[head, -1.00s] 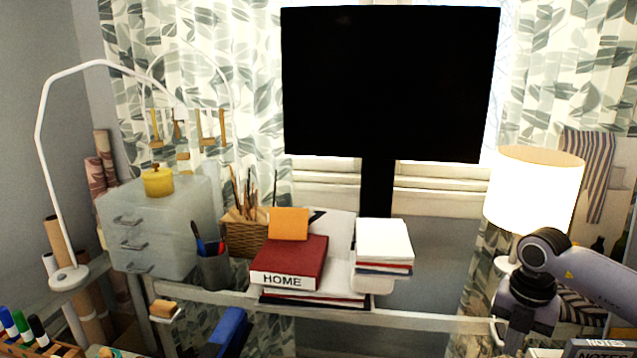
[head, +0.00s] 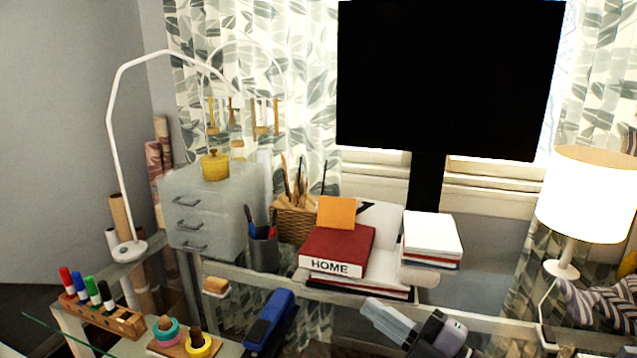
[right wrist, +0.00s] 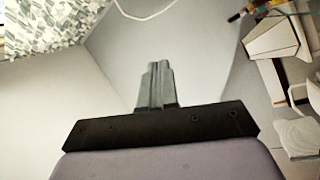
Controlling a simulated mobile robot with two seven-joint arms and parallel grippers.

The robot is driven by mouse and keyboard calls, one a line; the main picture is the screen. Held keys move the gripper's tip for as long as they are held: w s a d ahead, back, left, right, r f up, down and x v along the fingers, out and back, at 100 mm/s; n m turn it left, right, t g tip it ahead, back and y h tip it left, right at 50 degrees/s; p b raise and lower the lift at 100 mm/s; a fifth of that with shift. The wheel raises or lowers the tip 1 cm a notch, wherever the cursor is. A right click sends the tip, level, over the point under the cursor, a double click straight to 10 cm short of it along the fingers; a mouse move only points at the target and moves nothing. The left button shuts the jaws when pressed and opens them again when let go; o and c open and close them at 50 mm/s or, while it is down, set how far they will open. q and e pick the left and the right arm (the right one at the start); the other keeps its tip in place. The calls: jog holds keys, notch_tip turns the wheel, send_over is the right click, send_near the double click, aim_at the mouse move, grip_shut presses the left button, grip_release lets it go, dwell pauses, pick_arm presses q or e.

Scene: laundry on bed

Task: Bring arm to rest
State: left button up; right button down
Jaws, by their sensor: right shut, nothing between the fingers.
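My right gripper (head: 388,322) shows at the bottom of the head view, right of centre, in front of the stacked books and over the glass desk. Its fingers point left and are closed together with nothing between them. In the right wrist view the two grey fingers (right wrist: 158,86) lie side by side against a plain grey background. My left gripper is not in view.
A red HOME book (head: 338,250) tops a stack behind the gripper. A blue stapler-like object (head: 270,320) lies to its left, with a wooden marker holder (head: 105,315) further left. A lamp (head: 587,195) and a black monitor (head: 450,80) stand behind.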

jog(key=s+d+f+m+t+h, duration=0.1)
jog(key=s+d+f+m+h, duration=0.1)
jog(key=d+f+m+h, duration=0.5)
jog(key=s+d+f+m+t+h, duration=0.1)
jog(key=s+d+f+m+h, duration=0.15)
jog(key=d+m+h, duration=0.55)
jog(key=s+a+f+m+g, duration=0.1)
jog(key=s+f+m+g, duration=0.2)
jog(key=s+f+g, duration=0.5)
jog(key=s+f+m+g, duration=0.2)
jog(key=s+f+g, duration=0.2)
jog(key=s, duration=0.9)
jog(key=w+a+f+t+y, duration=0.1)
jog(key=w+a+f+t, duration=0.1)
jog(key=w+f+t, duration=0.5)
jog(key=shift+w+a+f+y, duration=0.15)
jog(key=shift+a+f+y, duration=0.2)
jog(key=shift+f, duration=0.8)
